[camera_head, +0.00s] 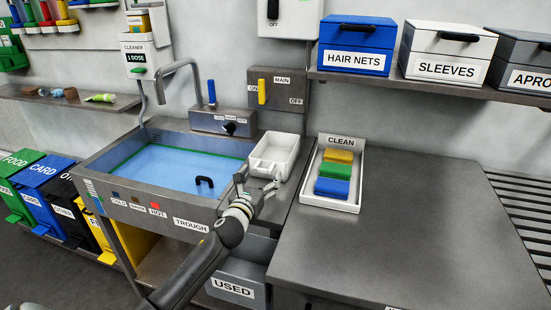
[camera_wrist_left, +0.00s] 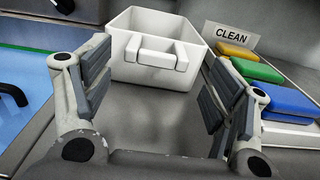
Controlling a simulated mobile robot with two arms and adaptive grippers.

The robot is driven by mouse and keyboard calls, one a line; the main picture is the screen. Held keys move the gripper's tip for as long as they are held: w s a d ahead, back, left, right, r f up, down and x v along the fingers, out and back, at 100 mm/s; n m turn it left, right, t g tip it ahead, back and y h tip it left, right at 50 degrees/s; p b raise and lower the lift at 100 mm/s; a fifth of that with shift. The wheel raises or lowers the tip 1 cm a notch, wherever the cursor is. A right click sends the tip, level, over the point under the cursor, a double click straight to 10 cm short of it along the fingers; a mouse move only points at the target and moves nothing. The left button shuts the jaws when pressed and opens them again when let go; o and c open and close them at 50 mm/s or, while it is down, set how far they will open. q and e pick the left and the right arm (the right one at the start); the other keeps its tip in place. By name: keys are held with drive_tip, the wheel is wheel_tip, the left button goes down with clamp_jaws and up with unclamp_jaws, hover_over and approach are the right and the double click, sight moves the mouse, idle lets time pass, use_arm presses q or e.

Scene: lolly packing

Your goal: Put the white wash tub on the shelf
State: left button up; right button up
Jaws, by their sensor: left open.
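The white wash tub (camera_head: 275,154) stands upright on the grey ledge right of the filled trough, beside the clean tray. It looks empty, and a handle sticks out from its near side. My left gripper (camera_head: 258,186) is just in front of the tub. In the left wrist view my left gripper (camera_wrist_left: 160,95) is open, with the tub (camera_wrist_left: 152,72) and its handle ahead between the fingers, apart from them. A shelf (camera_head: 430,85) with labelled boxes is at the upper right, and another shelf (camera_head: 70,100) is at the left. My right gripper is not in view.
The clean tray (camera_head: 356,183) with coloured blocks sits close right of the tub. The trough (camera_head: 165,165) holds blue water, with a tap above. A grey used bin (camera_head: 235,285) is below. The counter (camera_head: 400,240) at right is clear. The left shelf has small items and free room.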

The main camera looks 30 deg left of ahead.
sight(262, 172)
use_arm(q)
drive_tip(key=x, duration=0.4)
drive_tip(key=shift+a+r, duration=0.15)
drive_tip(key=shift+a, duration=0.1)
drive_tip(key=shift+c, duration=0.3)
drive_tip(key=shift+r, duration=0.1)
drive_tip(key=c, duration=1.5)
